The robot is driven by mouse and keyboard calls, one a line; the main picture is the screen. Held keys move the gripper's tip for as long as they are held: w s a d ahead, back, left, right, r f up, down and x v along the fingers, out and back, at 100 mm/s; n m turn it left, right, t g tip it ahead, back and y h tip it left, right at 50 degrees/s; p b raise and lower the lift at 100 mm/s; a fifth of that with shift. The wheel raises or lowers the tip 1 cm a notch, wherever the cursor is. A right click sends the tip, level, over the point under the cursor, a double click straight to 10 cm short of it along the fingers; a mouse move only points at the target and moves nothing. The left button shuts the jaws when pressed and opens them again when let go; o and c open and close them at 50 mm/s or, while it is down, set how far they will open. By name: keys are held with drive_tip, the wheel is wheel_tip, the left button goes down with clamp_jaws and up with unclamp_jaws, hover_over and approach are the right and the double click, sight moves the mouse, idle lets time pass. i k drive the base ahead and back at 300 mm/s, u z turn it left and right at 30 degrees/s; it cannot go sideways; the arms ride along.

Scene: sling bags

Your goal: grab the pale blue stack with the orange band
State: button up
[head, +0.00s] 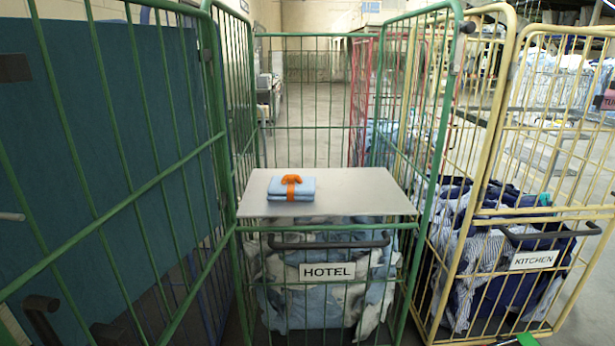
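The pale blue folded stack (305,186) lies flat on a pale grey board across the front of a green wire cage cart. An orange band (291,188) wraps around its middle, with an orange knot or bow on top. The stack sits on the left half of the board, with nothing touching it from above. My gripper is not in view.
The grey board (360,190) has bare room to the right of the stack. Green cage bars (440,130) stand on both sides. Below hangs a HOTEL sign (327,271) before pale linen. A yellow cart (470,200) with a KITCHEN sign (534,260) stands at right.

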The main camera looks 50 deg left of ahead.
sight(291, 187)
drive_tip(key=u, duration=0.35)
drive_tip(key=i, duration=1.6)
drive_tip(key=u, duration=1.45)
drive_tip(key=i, duration=1)
drive_tip(key=u, duration=1.4)
drive_tip(key=i, duration=0.35)
drive_tip(key=u, duration=0.1)
